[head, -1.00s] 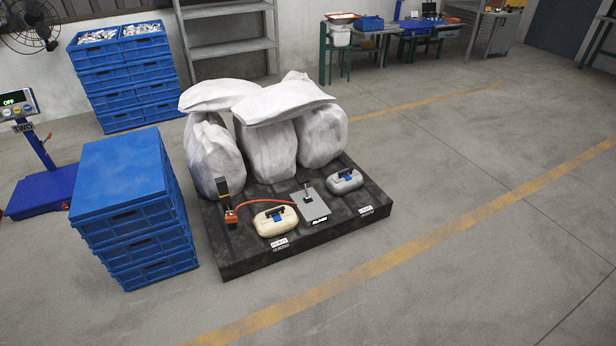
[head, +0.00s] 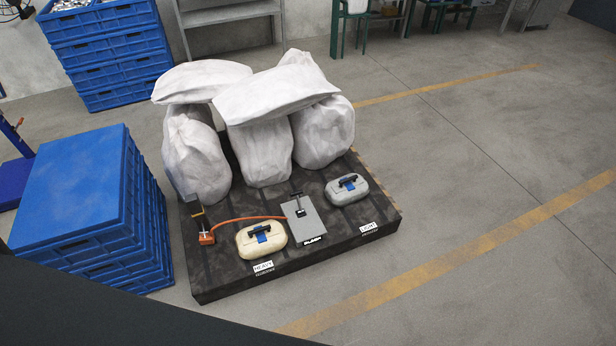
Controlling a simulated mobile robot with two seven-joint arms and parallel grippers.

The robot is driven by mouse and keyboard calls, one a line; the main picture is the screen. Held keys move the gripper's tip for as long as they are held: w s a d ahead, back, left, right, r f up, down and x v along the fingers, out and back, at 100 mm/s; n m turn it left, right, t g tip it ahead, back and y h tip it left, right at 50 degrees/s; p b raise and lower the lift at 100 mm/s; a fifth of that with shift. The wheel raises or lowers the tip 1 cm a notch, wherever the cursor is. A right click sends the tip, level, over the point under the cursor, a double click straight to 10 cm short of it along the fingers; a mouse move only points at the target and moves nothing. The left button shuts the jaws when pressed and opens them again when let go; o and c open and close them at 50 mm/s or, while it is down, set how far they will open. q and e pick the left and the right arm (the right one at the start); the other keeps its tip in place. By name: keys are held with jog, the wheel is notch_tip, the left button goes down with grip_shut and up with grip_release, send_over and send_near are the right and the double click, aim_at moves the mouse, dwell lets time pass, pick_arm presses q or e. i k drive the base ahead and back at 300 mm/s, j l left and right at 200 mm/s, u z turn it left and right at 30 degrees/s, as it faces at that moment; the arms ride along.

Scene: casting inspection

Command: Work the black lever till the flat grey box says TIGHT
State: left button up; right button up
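The flat grey box (head: 306,223) lies on a dark pallet (head: 345,235), with a small black T-shaped piece standing on it. A label (head: 313,240) is at its front edge; its letters are too small to read surely. To its left stands a small orange unit (head: 206,238) with an upright black lever (head: 195,210). An orange hose (head: 245,219) runs from the unit to the grey box. Neither gripper is in view.
A cream case (head: 250,246) by a HEAVY tag and a grey case (head: 335,195) by a LIGHT tag flank the box. White sacks (head: 270,100) fill the pallet's back. Stacked blue crates (head: 75,190) stand left. Floor is clear right. A dark shape crosses the lower left.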

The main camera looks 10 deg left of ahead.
aim_at(296, 194)
jog(key=i+z, duration=0.2)
jog(key=i, duration=1.65)
